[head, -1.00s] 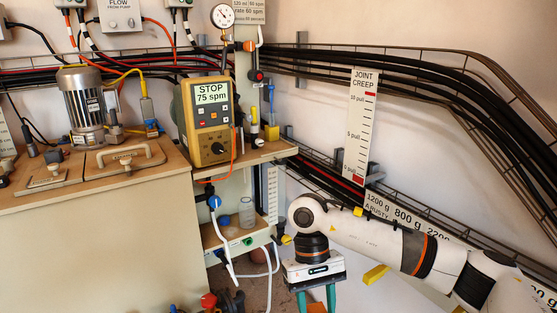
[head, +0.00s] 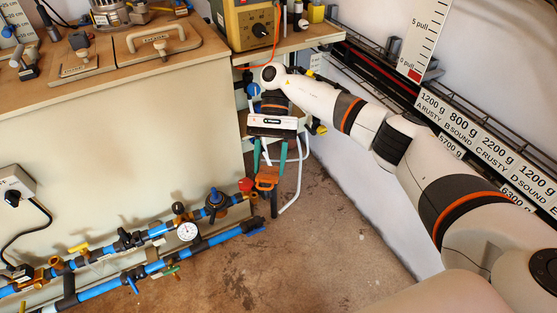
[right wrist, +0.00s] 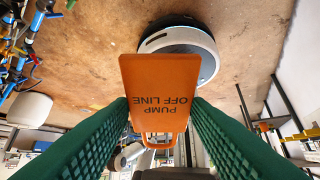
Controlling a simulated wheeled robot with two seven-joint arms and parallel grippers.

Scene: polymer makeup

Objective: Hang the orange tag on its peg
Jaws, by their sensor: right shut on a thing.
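My right gripper (head: 270,167) points down beside the corner of the bench. Its green fingers are shut on the orange tag (head: 267,182), which hangs below them in the head view. In the right wrist view the tag (right wrist: 160,82) fills the middle between the two fingers (right wrist: 160,112). It reads "PUMP OFF LINE", upside down there, and has an open loop at one end. I cannot make out the tag's peg for certain. My left gripper is not in view.
Blue pipes (head: 103,283) with valves and a gauge (head: 187,232) run low along the cream cabinet (head: 110,150). A white hose (head: 298,185) hangs close behind the gripper. The wall rail (head: 365,80) is at right. The brown floor (head: 300,250) in front is clear.

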